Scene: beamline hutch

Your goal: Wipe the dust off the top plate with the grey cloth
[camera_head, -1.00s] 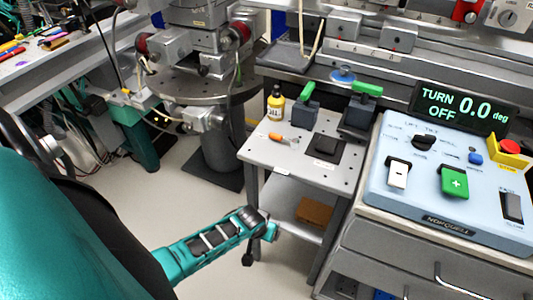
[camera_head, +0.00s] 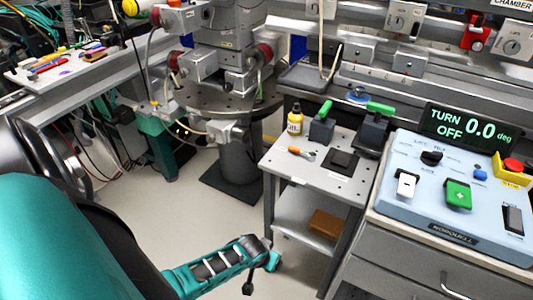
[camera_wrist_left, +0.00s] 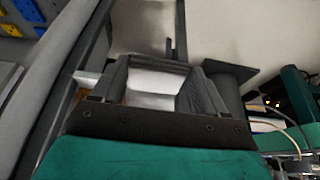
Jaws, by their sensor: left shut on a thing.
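The small table's pale top plate (camera_head: 318,181) stands near the middle of the head view. A round dark plate with holes (camera_head: 190,97) is behind it, under the grey instrument; I cannot tell which is the task's plate. I cannot make out dust on either. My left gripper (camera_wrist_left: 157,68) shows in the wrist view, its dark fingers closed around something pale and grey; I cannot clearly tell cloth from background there. My right gripper is not in view.
On the small table are a yellow bottle (camera_head: 295,118), an orange-handled tool (camera_head: 296,151), a black square pad (camera_head: 341,162) and green-topped blocks (camera_head: 322,124). A brown block (camera_head: 325,224) lies on its lower shelf. A blue control box (camera_head: 432,205) stands right. Floor (camera_head: 222,218) is clear.

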